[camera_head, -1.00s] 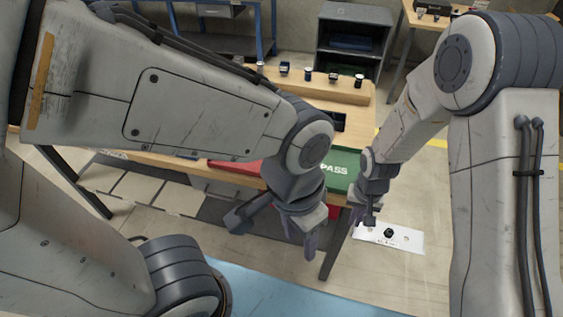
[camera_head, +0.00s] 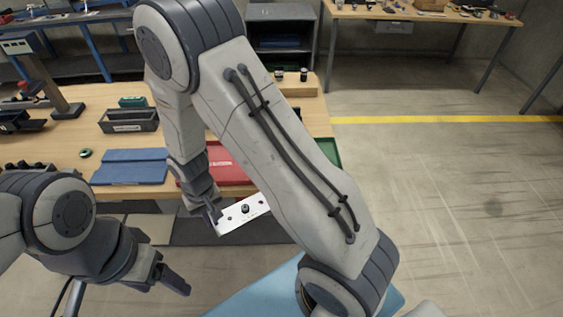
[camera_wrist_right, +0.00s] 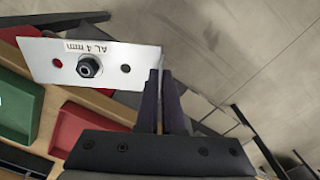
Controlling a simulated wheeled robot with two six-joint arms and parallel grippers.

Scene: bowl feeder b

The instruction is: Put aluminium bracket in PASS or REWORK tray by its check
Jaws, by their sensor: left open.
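The aluminium bracket is a pale flat plate (camera_head: 240,213) with a dark nut in its middle and a hole either side. In the right wrist view the plate (camera_wrist_right: 45,58) carries an "AL 4 mm" label, upside down. My right gripper (camera_head: 212,216) is shut on one end of the plate, holding it in the air in front of the table; its fingers also show in the wrist view (camera_wrist_right: 163,90). My left gripper (camera_head: 172,283) is open and empty, lower left. The red tray (camera_head: 225,165) lies on the table. The green tray (camera_head: 328,150) is mostly hidden by my right arm.
A blue mat-like piece (camera_head: 130,168) lies left of the red tray. A dark grey bin (camera_head: 128,120) and a green ring (camera_head: 85,153) are on the wooden table (camera_head: 95,97). The floor (camera_head: 450,200) on the right is clear.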

